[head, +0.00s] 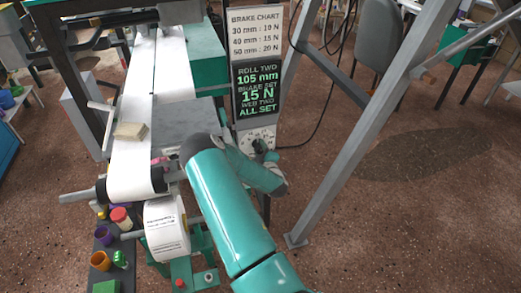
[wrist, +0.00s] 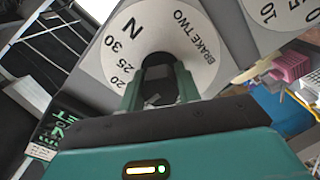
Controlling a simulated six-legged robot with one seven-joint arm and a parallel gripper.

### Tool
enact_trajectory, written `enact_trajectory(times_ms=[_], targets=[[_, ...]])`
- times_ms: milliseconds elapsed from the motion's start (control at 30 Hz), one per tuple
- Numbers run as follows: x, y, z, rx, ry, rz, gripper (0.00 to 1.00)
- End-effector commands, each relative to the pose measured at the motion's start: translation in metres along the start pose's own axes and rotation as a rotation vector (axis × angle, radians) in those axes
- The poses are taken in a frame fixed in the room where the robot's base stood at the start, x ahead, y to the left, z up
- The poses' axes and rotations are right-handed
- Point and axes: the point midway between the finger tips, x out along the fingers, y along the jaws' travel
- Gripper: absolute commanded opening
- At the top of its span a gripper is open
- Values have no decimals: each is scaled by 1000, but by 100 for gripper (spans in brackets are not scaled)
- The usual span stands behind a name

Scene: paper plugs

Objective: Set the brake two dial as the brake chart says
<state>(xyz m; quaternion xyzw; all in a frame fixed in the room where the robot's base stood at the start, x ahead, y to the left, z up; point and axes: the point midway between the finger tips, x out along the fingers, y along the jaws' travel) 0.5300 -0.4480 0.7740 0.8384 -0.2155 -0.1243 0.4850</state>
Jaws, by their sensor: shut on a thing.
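The brake two dial (wrist: 205,50) is a white disc marked BRAKE TWO, N, 30, 25 and 20 in the wrist view. My gripper (wrist: 160,93) is shut on its dark centre knob (wrist: 157,62); the fingers hide the lower part of the scale and any pointer. In the head view my gripper (head: 262,148) is at the white dial plate (head: 245,136) below the screen. The brake chart (head: 256,35) reads 30 mm: 10 N, 40 mm: 15 N, 50 mm: 20 N. The screen (head: 257,88) reads ROLL TWO 105 mm, BRAKE SET 15 N, WEB TWO ALL SET.
Another white dial (wrist: 285,12) is at the wrist view's upper right. A white paper web (head: 133,105) runs over a roller left of my arm, with a paper roll (head: 166,228) below.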

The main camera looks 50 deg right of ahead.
Motion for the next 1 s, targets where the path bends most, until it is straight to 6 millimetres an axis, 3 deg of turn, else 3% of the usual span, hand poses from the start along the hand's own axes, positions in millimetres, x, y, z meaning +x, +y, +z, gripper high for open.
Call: enact_trajectory(times_ms=[100,133,200,233,500,667,1000], targets=[[-1,-1,2,0,-5,-2,10],[-1,-1,2,0,-5,-2,39],[-1,0,2,1,-4,-2,53],[-1,0,2,1,-4,-1,55],[-1,0,1,1,-2,-1,55],[-12,0,1,1,-3,-1,55],[-83,0,1,1,-6,-2,55]])
